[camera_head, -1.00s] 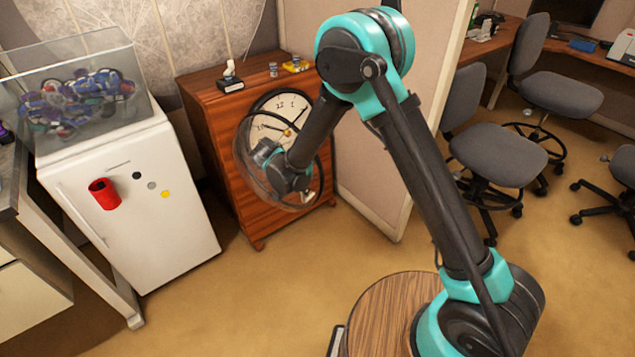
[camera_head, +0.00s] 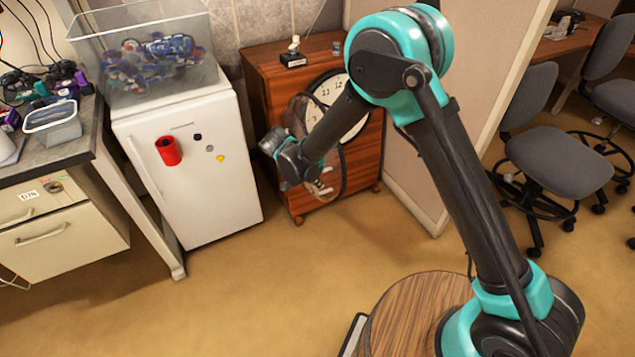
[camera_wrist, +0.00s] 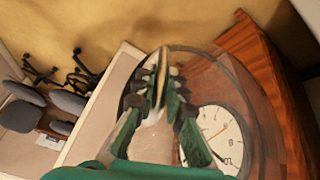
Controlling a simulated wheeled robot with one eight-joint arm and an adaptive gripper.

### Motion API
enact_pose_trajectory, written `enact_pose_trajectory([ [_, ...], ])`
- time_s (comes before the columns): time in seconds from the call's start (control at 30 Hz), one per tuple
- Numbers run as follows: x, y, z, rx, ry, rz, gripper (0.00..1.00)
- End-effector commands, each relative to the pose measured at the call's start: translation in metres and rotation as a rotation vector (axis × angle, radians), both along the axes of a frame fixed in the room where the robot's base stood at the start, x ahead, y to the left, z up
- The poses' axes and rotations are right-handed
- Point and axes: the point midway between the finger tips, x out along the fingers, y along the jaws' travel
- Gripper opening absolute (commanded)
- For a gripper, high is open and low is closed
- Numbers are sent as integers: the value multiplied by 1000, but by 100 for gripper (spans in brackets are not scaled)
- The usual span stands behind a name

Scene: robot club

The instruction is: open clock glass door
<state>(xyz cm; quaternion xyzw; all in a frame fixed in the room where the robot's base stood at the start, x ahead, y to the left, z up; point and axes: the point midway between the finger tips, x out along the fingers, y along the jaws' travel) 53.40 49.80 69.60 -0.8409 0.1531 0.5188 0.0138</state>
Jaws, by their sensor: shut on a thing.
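The clock face (camera_head: 343,108) is set in the front of a wooden cabinet (camera_head: 262,85). Its round glass door (camera_head: 343,168) has a dark rim and stands swung out from the face. My gripper (camera_head: 322,186) is at the door, partly hidden behind my wrist in the head view. In the wrist view, the fingers of my gripper (camera_wrist: 163,82) are closed on the rim of the glass door (camera_wrist: 208,70). The clock face (camera_wrist: 222,130) shows behind the glass there.
A white fridge (camera_head: 195,190) with a red holder stands left of the cabinet. A beige partition (camera_head: 425,150) stands to its right, with office chairs (camera_head: 555,160) beyond. The floor (camera_head: 290,270) in front is clear.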

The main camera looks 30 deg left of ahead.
Motion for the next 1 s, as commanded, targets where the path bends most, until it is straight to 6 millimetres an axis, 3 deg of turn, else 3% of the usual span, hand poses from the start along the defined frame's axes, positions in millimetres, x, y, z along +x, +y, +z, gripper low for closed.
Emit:
enact_pose_trajectory([
  [0.07, 0, 1, 0, 1, 0, 2, 0],
  [0.1, 0, 1, 0, 1, 0, 2, 12],
  [0.17, 1, 1, 0, 2, 0, 1, 20],
  [0.57, -2, 2, 5, 2, 0, 1, 20],
  [1.0, -36, 22, 76, 1, 0, 3, 20],
])
